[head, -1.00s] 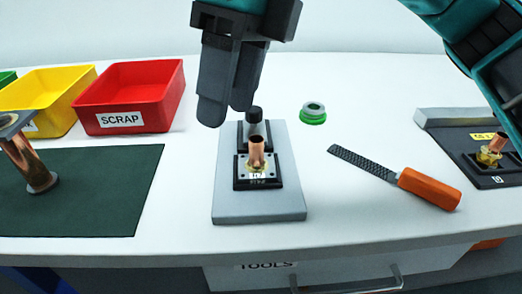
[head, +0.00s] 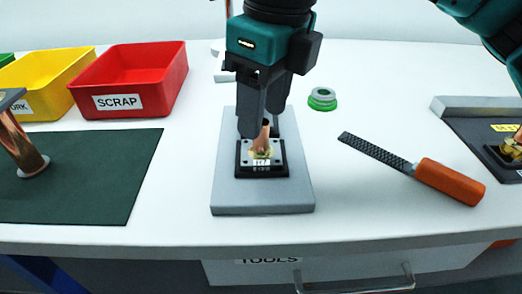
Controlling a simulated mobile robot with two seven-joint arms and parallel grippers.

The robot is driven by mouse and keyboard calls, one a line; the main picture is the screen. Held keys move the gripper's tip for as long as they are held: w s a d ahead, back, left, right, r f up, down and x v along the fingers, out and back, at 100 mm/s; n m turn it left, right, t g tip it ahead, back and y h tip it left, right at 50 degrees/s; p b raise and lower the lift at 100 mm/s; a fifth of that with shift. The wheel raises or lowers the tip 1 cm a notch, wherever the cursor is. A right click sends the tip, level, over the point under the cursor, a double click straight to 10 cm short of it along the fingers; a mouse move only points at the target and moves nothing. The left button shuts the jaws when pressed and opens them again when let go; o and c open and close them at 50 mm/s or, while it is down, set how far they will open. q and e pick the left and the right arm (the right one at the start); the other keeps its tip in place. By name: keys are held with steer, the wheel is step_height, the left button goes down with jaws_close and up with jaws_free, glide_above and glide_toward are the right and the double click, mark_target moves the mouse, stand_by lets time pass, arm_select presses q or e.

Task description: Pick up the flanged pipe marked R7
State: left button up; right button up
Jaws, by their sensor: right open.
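A short copper pipe with a square flange (head: 262,147) stands upright on a black plate on a grey block, in the middle of the head view. A small white label sits at the front of its base; its marking is too small to read surely. My right gripper (head: 262,126) points down over the pipe, open. Its fingers hide the pipe's upper part; I cannot tell whether they touch it. A longer copper pipe (head: 20,150) leans on the green mat at the left. Another brass and copper piece (head: 513,147) shows at the right edge. My left gripper is out of view.
A red SCRAP bin (head: 130,82) and a yellow bin (head: 45,80) stand at the back left. A green ring (head: 322,99) and an orange-handled file (head: 450,182) lie to the right. The green mat (head: 90,180) is mostly bare.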

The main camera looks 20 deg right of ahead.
mark_target(261, 142)
steer(key=f, duration=0.3)
steer(key=shift+a+f, duration=0.2)
steer(key=shift+f, duration=0.05)
jaws_close()
steer(key=shift+w+r, duration=0.1)
